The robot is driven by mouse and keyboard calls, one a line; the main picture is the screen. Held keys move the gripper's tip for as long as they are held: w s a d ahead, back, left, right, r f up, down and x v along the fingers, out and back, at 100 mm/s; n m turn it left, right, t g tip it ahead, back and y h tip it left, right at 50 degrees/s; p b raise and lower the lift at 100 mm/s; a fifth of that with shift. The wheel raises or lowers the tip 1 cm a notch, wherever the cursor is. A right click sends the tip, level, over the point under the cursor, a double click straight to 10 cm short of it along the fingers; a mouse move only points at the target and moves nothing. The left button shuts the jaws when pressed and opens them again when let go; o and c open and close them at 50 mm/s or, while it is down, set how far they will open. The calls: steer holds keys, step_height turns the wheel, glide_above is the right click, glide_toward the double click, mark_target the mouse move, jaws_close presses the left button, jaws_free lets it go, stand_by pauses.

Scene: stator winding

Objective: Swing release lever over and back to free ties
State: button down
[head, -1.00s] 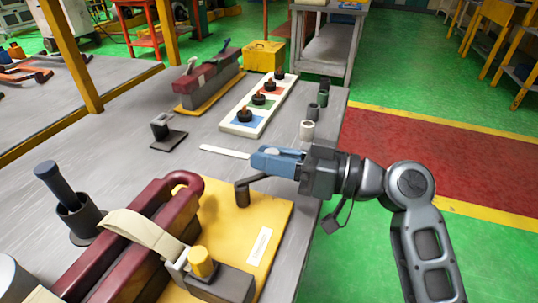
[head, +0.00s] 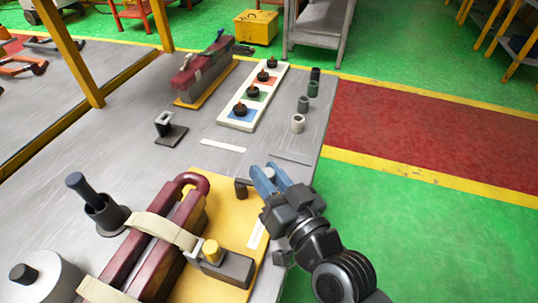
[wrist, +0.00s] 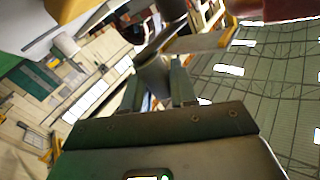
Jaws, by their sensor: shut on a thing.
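The release lever (head: 242,187) is a small dark crank at the far right corner of the yellow base plate (head: 222,222). My gripper (head: 266,176) has its blue fingers around the lever's free end, at the right edge of the plate. In the wrist view, a grey cylinder (wrist: 153,76) sits between the two fingers, and the gripper is shut on it. The fingers hide most of the lever's handle in the head view. A cream tie (head: 160,229) lies across the maroon bars (head: 135,250), beside a block with a yellow knob (head: 211,251).
A dark cup with a rod (head: 100,209) and a grey cylinder (head: 45,280) stand left of the bars. A white tray (head: 246,115) with several dark parts, small cups (head: 298,124) and a second maroon fixture (head: 203,75) stand farther back. The table's right edge is close to my gripper.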

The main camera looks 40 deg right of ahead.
steer(key=shift+s+a+m+h+p, duration=0.1)
steer(key=shift+a+m+h+p, duration=0.25)
steer(key=shift+h+p, duration=0.35)
steer(key=shift+f, duration=0.2)
steer(key=c, duration=1)
jaws_free()
steer(key=shift+r+p, duration=0.1)
steer(key=shift+p, duration=0.2)
steer(key=shift+s+a+b, duration=0.2)
steer(key=shift+s+b, duration=0.15)
steer(key=shift+s, duration=0.95)
steer(key=shift+s+a+b, duration=0.25)
steer(key=shift+s+b, duration=0.05)
steer(key=shift+s, duration=0.95)
steer(key=shift+s+a+b, duration=0.2)
steer(key=shift+s+b, duration=0.15)
steer(key=shift+s, duration=0.95)
